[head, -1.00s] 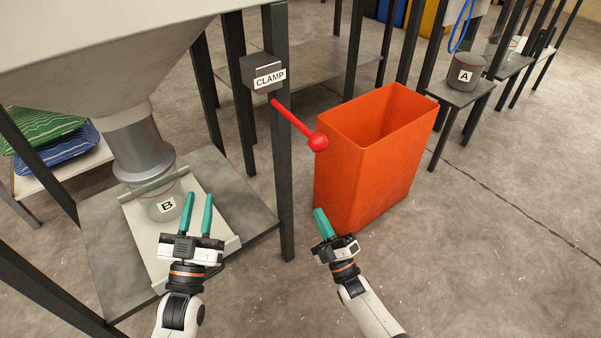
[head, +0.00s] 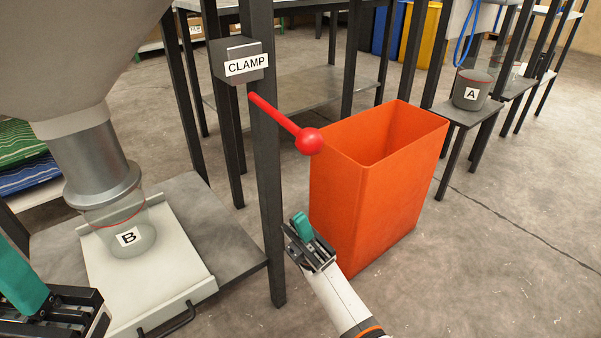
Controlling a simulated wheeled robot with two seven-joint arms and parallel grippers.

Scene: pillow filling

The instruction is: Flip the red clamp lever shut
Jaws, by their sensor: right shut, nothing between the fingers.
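The red clamp lever (head: 279,119) sticks out from the grey box labelled CLAMP (head: 239,62) on a dark post. It slants down to the right and ends in a round red knob (head: 309,141). My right gripper (head: 302,224), with teal fingers, is shut and empty. It is below the knob in the picture, apart from the lever, in front of the orange bin. My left gripper (head: 22,280) is at the lower left edge, partly cut off, far from the lever. One teal finger shows clearly, so its opening is unclear.
The open orange bin (head: 365,190) stands right beside the lever. The dark post (head: 268,200) rises left of my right gripper. A container labelled B (head: 130,237) sits on a white tray (head: 190,283) under the hopper (head: 95,165). Container A (head: 471,90) stands on a small table behind.

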